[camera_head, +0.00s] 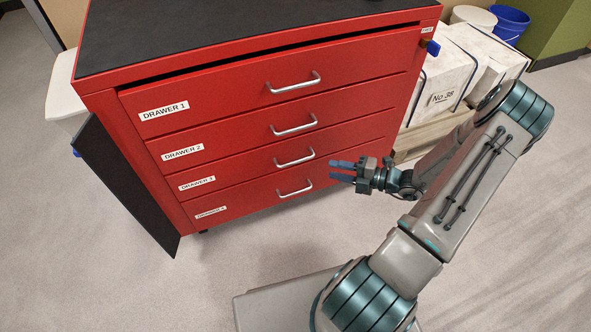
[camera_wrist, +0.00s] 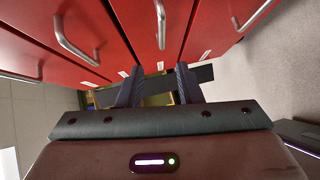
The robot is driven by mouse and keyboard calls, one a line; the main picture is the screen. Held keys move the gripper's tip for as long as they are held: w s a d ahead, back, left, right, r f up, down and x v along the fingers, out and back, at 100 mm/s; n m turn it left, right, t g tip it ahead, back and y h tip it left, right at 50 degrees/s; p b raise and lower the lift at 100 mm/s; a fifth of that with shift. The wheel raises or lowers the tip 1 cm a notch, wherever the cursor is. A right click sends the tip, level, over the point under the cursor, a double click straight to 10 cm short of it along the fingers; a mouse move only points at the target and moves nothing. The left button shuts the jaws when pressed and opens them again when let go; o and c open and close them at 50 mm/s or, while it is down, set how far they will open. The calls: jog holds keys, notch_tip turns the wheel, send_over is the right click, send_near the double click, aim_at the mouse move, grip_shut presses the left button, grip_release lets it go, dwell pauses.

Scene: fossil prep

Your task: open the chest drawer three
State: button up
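The red chest (camera_head: 255,130) has a column of labelled drawers, all flush with its front. Drawer 3 (camera_head: 240,174) is second from the bottom and shut. Its silver bar handle (camera_head: 295,162) is free. In the wrist view, the handle in the upper middle (camera_wrist: 161,22) appears to be that of drawer 3. My gripper (camera_head: 332,171) is to the right of this handle in the head view, apart from it. In the wrist view its two dark fingers (camera_wrist: 158,68) are spread with nothing between them.
The drawer 4 handle (camera_head: 295,191) sits just below, and the drawer 2 handle (camera_head: 294,128) just above. White boxes (camera_head: 445,88) and blue and white buckets (camera_head: 510,22) stand right of the chest. The floor in front is clear.

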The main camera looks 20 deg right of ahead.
aim_at(296, 161)
jog(key=shift+m, duration=0.3)
jog(key=shift+w+d+f+b+x, duration=0.1)
jog(key=shift+b+x, duration=0.8)
jog(key=shift+x, duration=1.4)
jog(key=shift+w+d+f+b+x, duration=0.1)
jog(key=shift+b+x, duration=0.75)
jog(key=shift+x, duration=1.45)
jog(key=shift+w+f+b+x, duration=0.1)
jog(key=shift+b+x, duration=0.8)
jog(key=shift+x, duration=1.4)
jog(key=shift+s, duration=0.1)
grip_shut()
